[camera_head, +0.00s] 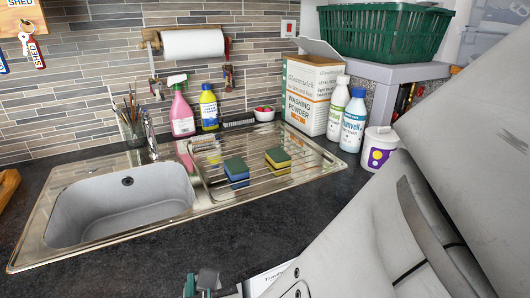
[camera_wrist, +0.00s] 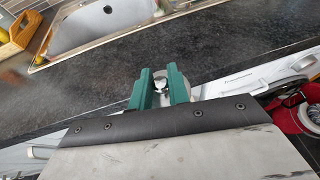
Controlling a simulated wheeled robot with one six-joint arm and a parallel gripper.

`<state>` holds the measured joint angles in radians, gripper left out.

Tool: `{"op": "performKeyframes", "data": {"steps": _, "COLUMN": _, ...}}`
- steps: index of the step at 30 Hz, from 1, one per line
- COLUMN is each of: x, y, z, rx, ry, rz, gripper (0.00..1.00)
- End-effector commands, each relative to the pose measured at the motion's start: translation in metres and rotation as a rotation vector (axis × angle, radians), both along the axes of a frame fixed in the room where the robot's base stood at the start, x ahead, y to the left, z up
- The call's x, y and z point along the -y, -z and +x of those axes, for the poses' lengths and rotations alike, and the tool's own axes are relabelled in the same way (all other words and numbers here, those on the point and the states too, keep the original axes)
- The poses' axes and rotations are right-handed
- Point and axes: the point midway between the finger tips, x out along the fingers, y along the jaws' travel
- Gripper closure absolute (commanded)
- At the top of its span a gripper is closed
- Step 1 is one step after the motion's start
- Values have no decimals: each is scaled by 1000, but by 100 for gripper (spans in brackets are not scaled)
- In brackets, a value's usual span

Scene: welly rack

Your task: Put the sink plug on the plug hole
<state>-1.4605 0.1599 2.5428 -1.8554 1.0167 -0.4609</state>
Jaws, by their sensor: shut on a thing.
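The steel sink basin (camera_head: 105,212) is on the left of the dark worktop. A dark round opening (camera_head: 127,181) shows high on its back inner wall; I cannot tell whether it is the plug hole or an overflow. My gripper (camera_head: 207,284) is at the bottom of the head view, in front of the sink's near edge. In the wrist view its green fingers (camera_wrist: 160,88) are shut on a small pale and dark metallic thing (camera_wrist: 161,84), probably the sink plug, mostly hidden by them. The sink's near rim (camera_wrist: 95,46) lies beyond the gripper at the upper left.
A ribbed drainer (camera_head: 215,191) holds two sponges (camera_head: 237,172) (camera_head: 278,160). A tap (camera_head: 150,136) and a brush jar (camera_head: 131,128) stand behind the basin. Bottles (camera_head: 181,112), a washing powder box (camera_head: 308,92) and a white tub (camera_head: 379,150) line the back. The front worktop (camera_head: 150,265) is clear.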

Motion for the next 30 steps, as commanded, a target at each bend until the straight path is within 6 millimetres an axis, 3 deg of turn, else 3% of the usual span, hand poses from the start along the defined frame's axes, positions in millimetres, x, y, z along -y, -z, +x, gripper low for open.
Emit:
{"op": "performKeyframes", "data": {"steps": 9, "x": -24, "y": 8, "z": 79, "rx": -1, "ry": 8, "rz": 0, "gripper": 100}}
{"op": "performKeyframes", "data": {"steps": 15, "x": -38, "y": 12, "z": 119, "rx": -1, "ry": 5, "rz": 0, "gripper": 100}}
{"op": "performKeyframes", "data": {"steps": 25, "x": -47, "y": 14, "z": 145, "rx": 0, "ry": 4, "rz": 1, "gripper": 100}}
{"op": "performKeyframes", "data": {"steps": 30, "x": -47, "y": 44, "z": 144, "rx": -1, "ry": 2, "rz": -5, "gripper": 100}}
